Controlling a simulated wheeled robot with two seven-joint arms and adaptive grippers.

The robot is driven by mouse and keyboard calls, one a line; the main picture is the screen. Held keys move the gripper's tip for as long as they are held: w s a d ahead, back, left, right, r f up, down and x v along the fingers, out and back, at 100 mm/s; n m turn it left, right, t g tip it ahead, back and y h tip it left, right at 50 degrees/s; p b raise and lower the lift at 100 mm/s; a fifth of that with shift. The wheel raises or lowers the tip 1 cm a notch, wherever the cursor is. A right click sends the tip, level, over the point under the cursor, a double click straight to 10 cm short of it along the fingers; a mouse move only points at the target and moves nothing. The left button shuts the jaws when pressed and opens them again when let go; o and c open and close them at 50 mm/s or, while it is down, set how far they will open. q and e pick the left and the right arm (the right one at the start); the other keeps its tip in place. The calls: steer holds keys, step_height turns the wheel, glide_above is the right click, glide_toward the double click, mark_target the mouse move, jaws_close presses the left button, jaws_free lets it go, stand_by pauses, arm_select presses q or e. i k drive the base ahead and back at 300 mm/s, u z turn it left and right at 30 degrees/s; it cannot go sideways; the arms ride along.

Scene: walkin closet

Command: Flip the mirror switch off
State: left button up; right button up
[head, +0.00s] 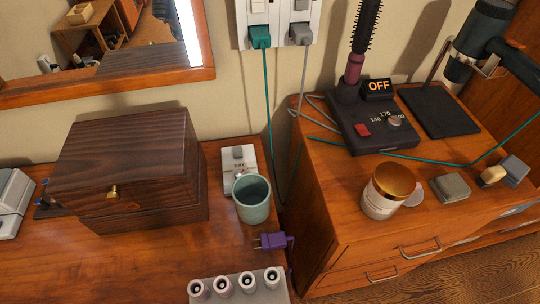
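A framed mirror (110,48) hangs on the wall at the upper left. A bright white strip (190,32) glows along its right side. A small white switch box (237,158) lies on the wooden table, to the right of the dark wooden box. It has a grey part on top and small lettering that I cannot read for sure. A grey-green cup (252,199) stands in front of it and hides its lower part. Neither of my grippers is in view.
A dark wooden box (132,165) stands left of the switch box. A purple plug (273,241) and a rack of curlers (240,285) lie in front. A wall outlet (280,15) holds two plugs. A styling-tool base (370,125) with an OFF display and a jar (387,192) stand on the right cabinet.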

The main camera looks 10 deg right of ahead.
mark_target(237, 150)
steer(key=u, duration=0.6)
steer(key=k, duration=0.9)
steer(key=u, duration=0.35)
